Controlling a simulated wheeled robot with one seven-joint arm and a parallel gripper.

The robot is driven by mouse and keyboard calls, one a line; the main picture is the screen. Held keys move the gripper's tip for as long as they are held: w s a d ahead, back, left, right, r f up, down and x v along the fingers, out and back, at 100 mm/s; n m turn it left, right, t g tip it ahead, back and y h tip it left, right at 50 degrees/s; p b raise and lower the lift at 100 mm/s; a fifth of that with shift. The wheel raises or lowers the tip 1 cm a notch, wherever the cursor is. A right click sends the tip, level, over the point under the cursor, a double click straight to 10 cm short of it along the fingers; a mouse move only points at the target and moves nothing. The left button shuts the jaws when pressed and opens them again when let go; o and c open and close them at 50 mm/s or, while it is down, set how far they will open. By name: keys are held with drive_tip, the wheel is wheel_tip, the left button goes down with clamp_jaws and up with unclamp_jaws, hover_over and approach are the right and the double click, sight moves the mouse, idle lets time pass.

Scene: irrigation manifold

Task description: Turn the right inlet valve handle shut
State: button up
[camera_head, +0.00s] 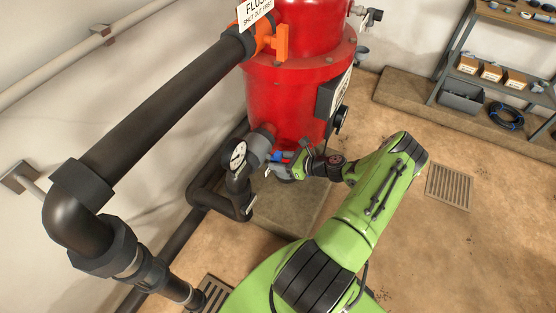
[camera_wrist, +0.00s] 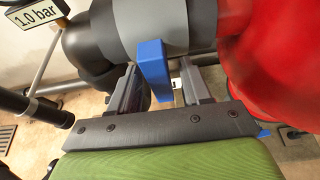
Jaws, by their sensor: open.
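A blue valve handle (camera_wrist: 152,60) stands out from a grey fitting on a dark pipe in the wrist view. In the head view a small piece of the handle (camera_head: 276,157) shows beside the red tank's base, mostly hidden by my gripper (camera_head: 288,168). In the wrist view my gripper (camera_wrist: 158,80) is open, with one finger on each side of the blue handle. Gaps show between the handle and the fingers, and I cannot tell if either touches it.
A pressure gauge (camera_head: 237,156) sits just left of my gripper. The red tank (camera_head: 285,95) stands close behind, with an orange handle (camera_head: 281,42) higher up. A thick dark pipe (camera_head: 165,100) crosses the left. The floor on the right (camera_head: 470,235) is clear around a grate.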

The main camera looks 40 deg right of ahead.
drive_tip(key=p+v, duration=0.2)
drive_tip(key=v, duration=1.3)
